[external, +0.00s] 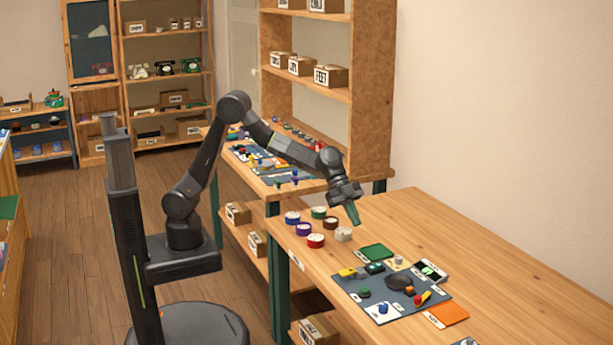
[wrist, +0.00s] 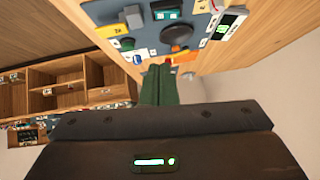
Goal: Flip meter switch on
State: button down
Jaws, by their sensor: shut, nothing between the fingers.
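The meter appears to be the white and black box with a lit green screen (external: 431,270), at the back right of the blue-grey mat. It also shows near the top right of the wrist view (wrist: 230,23). Its switch is too small to make out. My gripper (external: 354,216) is shut and empty, with its green fingers pointing down above the table near the round tins, apart from the meter. In the wrist view its fingers (wrist: 158,72) are together, below the mat in the picture.
The blue-grey mat (external: 372,312) holds several small parts, including a dark round disc (external: 399,282). A green tray (external: 376,252) lies behind it and an orange pad (external: 449,314) at its right. Several round tins (external: 316,241) stand at left. The table's right side is clear.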

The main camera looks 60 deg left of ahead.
jog(key=shift+w+r+m+t+p, duration=0.2)
jog(key=shift+w+m+t+p, duration=0.15)
jog(key=shift+w, duration=0.3)
jog(key=shift+d, duration=0.1)
jog(key=p, duration=0.2)
send_over(380, 265)
jog(key=s+a, duration=0.2)
jog(key=a, duration=0.1)
notch_tip(380, 265, down, 6)
jog(key=shift+w+a+f, duration=0.1)
jog(key=shift+w+f, duration=0.05)
jog(key=shift+f, duration=0.05)
jog(key=f, duration=0.3)
jog(key=shift+w+d+f, duration=0.25)
jog(key=shift+w, duration=0.1)
jog(key=shift+w+f, duration=0.1)
jog(key=shift+f, duration=0.4)
jog(key=shift+f, duration=0.1)
